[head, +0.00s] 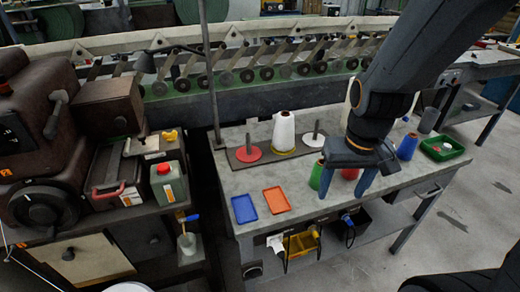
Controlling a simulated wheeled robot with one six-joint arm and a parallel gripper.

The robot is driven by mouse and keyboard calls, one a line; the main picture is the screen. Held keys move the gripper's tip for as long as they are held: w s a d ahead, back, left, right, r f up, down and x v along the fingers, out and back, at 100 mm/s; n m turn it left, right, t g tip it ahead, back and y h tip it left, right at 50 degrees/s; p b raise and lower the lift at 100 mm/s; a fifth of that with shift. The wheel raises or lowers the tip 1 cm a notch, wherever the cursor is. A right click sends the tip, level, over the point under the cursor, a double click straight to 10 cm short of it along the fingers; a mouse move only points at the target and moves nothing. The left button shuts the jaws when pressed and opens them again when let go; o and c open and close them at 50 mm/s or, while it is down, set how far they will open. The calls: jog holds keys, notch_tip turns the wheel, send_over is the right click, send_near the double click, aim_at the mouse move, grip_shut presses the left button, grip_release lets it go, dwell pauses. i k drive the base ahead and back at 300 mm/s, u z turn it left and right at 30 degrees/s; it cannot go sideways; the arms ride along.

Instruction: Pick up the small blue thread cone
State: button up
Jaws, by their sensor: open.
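The small blue thread cone (407,147) stands upright on the grey worktable (220,178), toward its right side. My gripper (344,190) is open, with its blue fingers pointing down over the front middle of the table. It is to the left of the blue cone and clear of it. A green cone (316,176) stands by the left finger. A red cone (350,173) shows between the fingers, partly hidden by my gripper; I cannot tell whether the fingers touch it.
A large white cone (284,131) stands on a dark board with red (246,154) and white (314,140) discs with pegs. A blue tray (244,209) and an orange tray (276,200) lie front left. A green bin (441,149) sits at the right, near a grey cylinder (428,120).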

aim_at(405, 151)
jog(key=u, duration=0.05)
jog(key=k, duration=1.1)
jog(key=z, duration=0.95)
jog(key=i, duration=0.75)
jog(key=z, duration=0.25)
